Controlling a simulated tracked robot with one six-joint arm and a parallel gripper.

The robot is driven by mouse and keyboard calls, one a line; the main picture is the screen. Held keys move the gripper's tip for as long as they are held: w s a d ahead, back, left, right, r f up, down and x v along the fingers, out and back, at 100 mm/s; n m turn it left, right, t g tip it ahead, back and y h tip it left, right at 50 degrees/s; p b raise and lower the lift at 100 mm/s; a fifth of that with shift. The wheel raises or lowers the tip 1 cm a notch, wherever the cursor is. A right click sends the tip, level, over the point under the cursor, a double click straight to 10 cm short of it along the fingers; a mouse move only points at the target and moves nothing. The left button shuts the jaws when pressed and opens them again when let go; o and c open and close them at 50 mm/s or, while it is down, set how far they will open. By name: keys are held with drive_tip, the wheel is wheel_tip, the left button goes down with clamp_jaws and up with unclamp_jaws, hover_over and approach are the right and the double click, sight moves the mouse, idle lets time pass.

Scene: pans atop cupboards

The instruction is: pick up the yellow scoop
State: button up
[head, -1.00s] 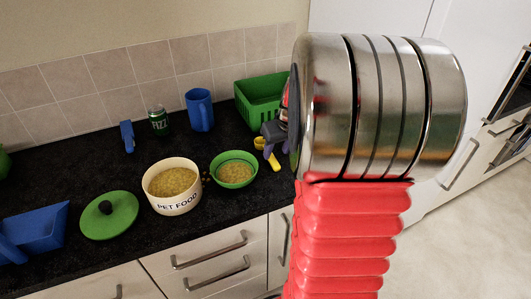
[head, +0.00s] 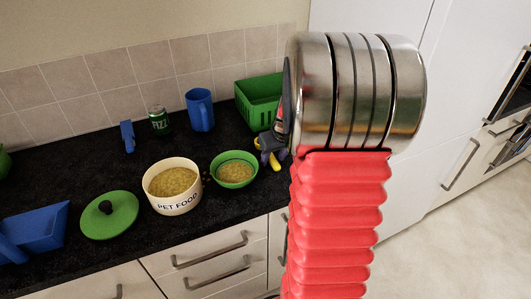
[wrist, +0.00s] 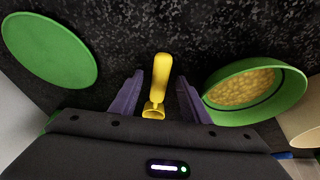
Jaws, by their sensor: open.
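The yellow scoop (wrist: 160,78) lies on the dark speckled counter. In the wrist view it is between the two purple fingers of my gripper (wrist: 155,92), which are apart with a gap on each side of it. In the head view the scoop (head: 274,161) shows only in part beside my gripper (head: 268,148), at the right end of the counter. My arm and gripper hide the rest of it. I cannot tell how high the fingers are above the counter.
A green bowl of food (head: 234,181) stands just left of the scoop in the head view, beside the pet food tub (head: 175,206). A green basket (head: 258,118) stands behind. A blue jug (head: 200,108), a can (head: 158,120) and a green lid (head: 109,216) are farther left.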

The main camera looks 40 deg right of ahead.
clamp_jaws()
idle(0.4)
drive_tip(key=shift+r, duration=0.15)
wheel_tip(320, 180, up, 10)
idle(0.5)
idle(0.4)
